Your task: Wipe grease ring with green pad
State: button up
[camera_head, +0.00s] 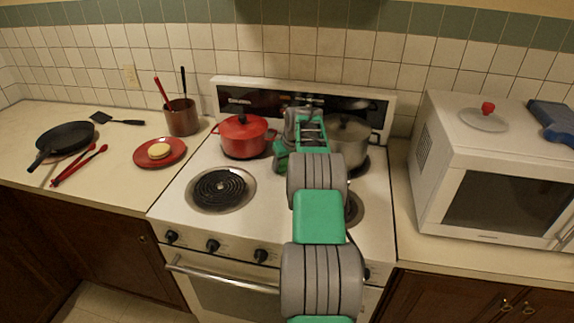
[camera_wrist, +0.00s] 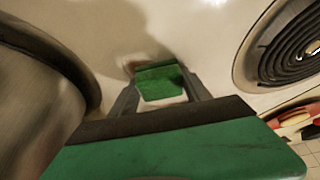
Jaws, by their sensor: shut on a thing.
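My gripper (camera_wrist: 160,90) is shut on a small green pad (camera_wrist: 160,82), which sits between its two fingertips over the pale stove top (camera_wrist: 215,25). The pad is at or close above the surface; I cannot tell whether it touches. A shadow falls on the surface around it. No grease ring can be made out clearly in either view. In the head view my arm reaches over the middle of the stove and hides the fingertips and the pad.
A black coil burner (camera_head: 220,188) is at the stove's front left. A red pot (camera_head: 243,136) and a grey pot (camera_head: 347,140) stand at the back, close to my arm. A microwave (camera_head: 495,165) is on the right. A red plate (camera_head: 160,153) lies on the left counter.

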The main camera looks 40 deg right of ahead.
jog(key=shift+s+a+f, duration=0.35)
jog(key=shift+s+a, duration=0.05)
jog(key=shift+a, duration=0.15)
jog(key=shift+w+a+r, duration=0.15)
jog(key=shift+w+a, duration=0.5)
jog(key=shift+w, duration=0.15)
jog(key=shift+w+d+r+p, duration=0.3)
jog(key=shift+w+d+p, duration=0.1)
jog(key=shift+p, duration=0.45)
jog(key=shift+w+d+p, duration=0.35)
jog(key=shift+d+p, duration=0.2)
jog(key=shift+d, duration=0.05)
jog(key=shift+w+d+p, duration=0.3)
jog(key=shift+d+p, duration=0.25)
jog(key=shift+d+f, duration=0.1)
jog(key=shift+f, duration=0.1)
jog(key=shift+r, duration=0.1)
jog(key=shift+w+r+p, duration=0.1)
jog(key=shift+r+p, duration=1.75)
jog(key=shift+r, duration=1.2)
